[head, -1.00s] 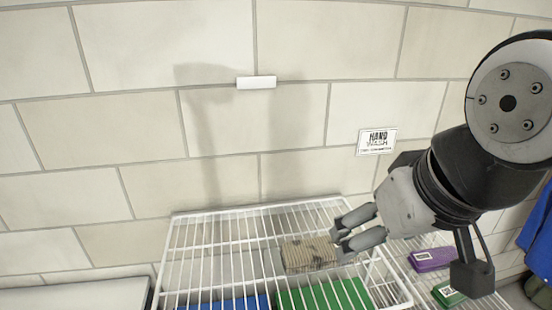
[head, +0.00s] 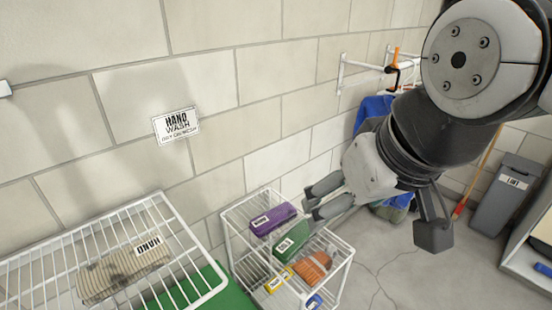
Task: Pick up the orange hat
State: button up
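The orange hat (head: 313,266) appears to be the ribbed orange item on the small white wire rack at the lower middle, below its top level. Part of it is behind the rack's wires. My gripper (head: 308,203) is in front of the rack's upper right side in the picture, above the orange hat and apart from it. Its two fingers are spread with a gap between them and nothing held.
A purple item (head: 272,218) and a green item (head: 291,243) lie on the rack's top. A yellow-labelled item (head: 279,281) is beside the hat. Floor right of the rack is clear.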

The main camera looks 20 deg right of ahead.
aim_at(312, 269)
jog(key=l+z, duration=0.2)
jog(key=l, duration=0.7)
jog(key=i+l, duration=0.15)
jog(key=l, duration=0.6)
